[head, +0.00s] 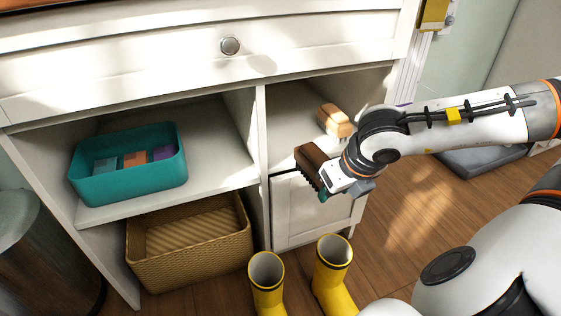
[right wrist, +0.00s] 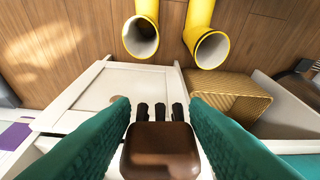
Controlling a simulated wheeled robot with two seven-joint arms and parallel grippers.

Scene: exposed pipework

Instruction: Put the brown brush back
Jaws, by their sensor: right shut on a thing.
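The brown brush (head: 311,163) is a dark brown block with dark bristles pointing down. It is in my right gripper (head: 322,187), in front of the right-hand shelf and above the small white cabinet door. In the right wrist view the brush (right wrist: 160,150) sits between the two teal fingers of my right gripper (right wrist: 159,112), which are shut on it. A light tan brush (head: 335,120) stands on the right-hand shelf (head: 288,138), just behind the brown one. My left gripper is out of view.
A teal bin (head: 130,190) with coloured blocks is on the left shelf. A wicker basket (head: 190,276) sits below it. Two yellow boots (head: 267,285) stand on the floor in front. A divider (head: 262,135) separates the shelves. The right shelf has bare room left of the tan brush.

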